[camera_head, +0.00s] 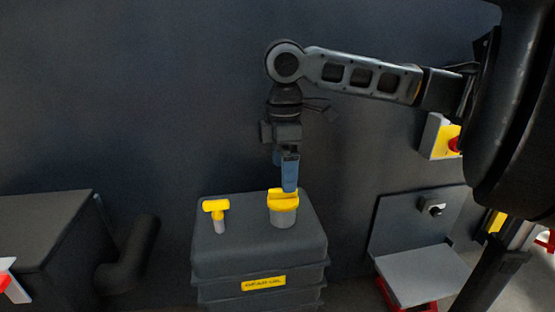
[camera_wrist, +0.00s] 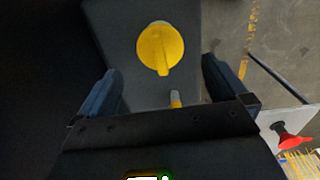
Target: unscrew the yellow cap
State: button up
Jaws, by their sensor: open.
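The yellow cap (camera_head: 283,200) sits on a grey neck on top of a dark grey tank (camera_head: 240,244). It is round with a raised grip ridge. My gripper (camera_head: 289,190) points down at the cap from above, its blue fingers overlapping the cap's top edge in the head view. In the wrist view the cap (camera_wrist: 160,48) lies beyond the fingertips, roughly centred between the two blue fingers (camera_wrist: 162,88). The fingers are apart with nothing between them. Whether a finger touches the cap cannot be told.
A yellow T-handle (camera_head: 215,207) on a grey stem stands on the tank left of the cap. A dark pipe (camera_head: 128,262) and box (camera_head: 45,240) are at the left. A grey step (camera_head: 425,274) and a yellow box with a red button (camera_head: 442,138) are at the right. A dark wall stands behind.

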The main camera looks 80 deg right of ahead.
notch_tip(320, 180, down, 6)
jog(key=shift+f, duration=0.25)
jog(key=c, duration=1.3)
jog(key=n, duration=0.6)
jog(key=shift+b, duration=0.35)
jog(key=n, duration=0.5)
jog(key=shift+b, duration=0.3)
jog(key=n, duration=0.4)
jog(key=shift+n+b, duration=0.3)
jog(key=shift+n, duration=0.1)
jog(key=n, duration=0.5)
jog(key=shift+n+b, duration=0.3)
jog(key=shift+b, duration=0.05)
jog(key=shift+r+p, duration=1.9)
jog(key=shift+r, duration=0.35)
